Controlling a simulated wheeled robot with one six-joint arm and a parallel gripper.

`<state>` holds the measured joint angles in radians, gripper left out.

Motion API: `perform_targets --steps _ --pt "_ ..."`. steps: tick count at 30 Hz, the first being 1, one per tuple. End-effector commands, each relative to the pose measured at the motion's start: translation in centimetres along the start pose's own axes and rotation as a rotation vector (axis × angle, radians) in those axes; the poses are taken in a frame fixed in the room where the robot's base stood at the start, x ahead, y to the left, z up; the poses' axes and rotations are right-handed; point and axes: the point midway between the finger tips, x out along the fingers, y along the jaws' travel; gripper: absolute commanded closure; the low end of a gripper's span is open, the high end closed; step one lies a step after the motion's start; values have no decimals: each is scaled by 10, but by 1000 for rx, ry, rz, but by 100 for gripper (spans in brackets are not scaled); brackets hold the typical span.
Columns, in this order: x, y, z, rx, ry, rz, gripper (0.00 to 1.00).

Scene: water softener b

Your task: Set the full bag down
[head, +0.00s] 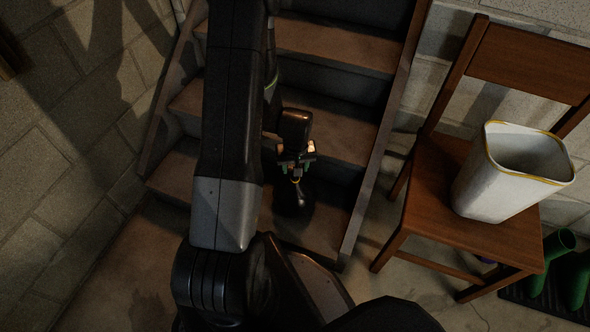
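A small black bag (293,199) with a yellowish tie at its neck shows in the head view, in front of the wooden stairs. My gripper (296,172) is right above it, pointing down, and appears shut on the bag's neck. The bag hangs upright below the fingers. It is dark there, and I cannot tell whether its bottom touches a step. My arm hides part of the stairs on the left.
Wooden stairs (335,132) rise behind the bag. At the right, a wooden chair (420,212) holds a white bin (487,190) with a yellow rim. Green boots (573,280) stand on a dark mat beside it. A block wall (60,165) bounds the left. Bare floor shows at lower left.

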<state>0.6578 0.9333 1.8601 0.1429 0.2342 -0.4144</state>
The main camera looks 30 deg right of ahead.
Motion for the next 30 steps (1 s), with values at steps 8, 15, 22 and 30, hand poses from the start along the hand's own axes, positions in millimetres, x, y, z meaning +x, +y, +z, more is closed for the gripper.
perform_targets --steps 8,15,22,30 --pt "-57 0 -1 0 2 1 53" --pt "-72 0 0 1 0 0 53" --pt "-72 0 0 1 -1 0 53" --pt "-72 0 0 0 0 0 53"
